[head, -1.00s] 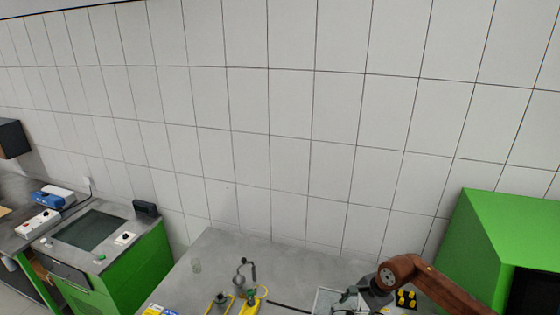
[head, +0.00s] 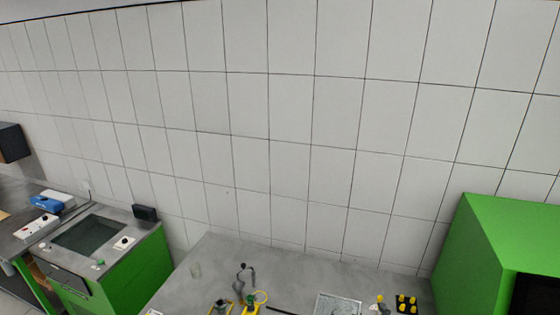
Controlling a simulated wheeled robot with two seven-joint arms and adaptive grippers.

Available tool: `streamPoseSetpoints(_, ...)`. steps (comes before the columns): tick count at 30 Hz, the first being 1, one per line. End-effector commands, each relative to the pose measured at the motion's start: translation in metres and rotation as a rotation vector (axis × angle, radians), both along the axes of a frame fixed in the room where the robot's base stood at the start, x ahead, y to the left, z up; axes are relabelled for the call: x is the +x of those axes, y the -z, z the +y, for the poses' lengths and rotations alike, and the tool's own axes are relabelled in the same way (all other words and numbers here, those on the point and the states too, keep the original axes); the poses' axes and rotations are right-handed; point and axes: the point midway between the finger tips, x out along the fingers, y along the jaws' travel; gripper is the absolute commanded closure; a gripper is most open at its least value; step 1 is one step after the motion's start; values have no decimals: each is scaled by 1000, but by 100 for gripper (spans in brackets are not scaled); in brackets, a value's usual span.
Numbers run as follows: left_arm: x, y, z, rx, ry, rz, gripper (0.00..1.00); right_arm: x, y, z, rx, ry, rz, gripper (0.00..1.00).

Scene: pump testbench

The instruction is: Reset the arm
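Neither of my arms shows in the head view now, and neither gripper is in view. The grey bench top (head: 300,263) is at the bottom middle. On it stands a grey fitting with a curved top (head: 243,278), with yellow parts (head: 222,306) and a yellow ring (head: 261,297) at its foot. A light framed plate (head: 338,305) lies to its right. A black block with yellow pieces (head: 406,304) lies at the bench's right side.
A green cabinet (head: 485,245) stands at the right. A green unit with a dark glass top (head: 90,236) is at the left, beside a bench with a blue and white device (head: 52,200). A tiled wall (head: 270,110) is behind.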

Motion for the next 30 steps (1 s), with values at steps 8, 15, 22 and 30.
streamPoseSetpoints(8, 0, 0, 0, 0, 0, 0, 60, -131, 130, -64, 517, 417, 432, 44)
streamPoseSetpoints(15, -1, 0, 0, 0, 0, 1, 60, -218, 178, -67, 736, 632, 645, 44)
streamPoseSetpoints(22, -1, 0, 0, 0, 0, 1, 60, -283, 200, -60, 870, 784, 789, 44)
streamPoseSetpoints(30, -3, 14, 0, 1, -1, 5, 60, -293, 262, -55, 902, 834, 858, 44)
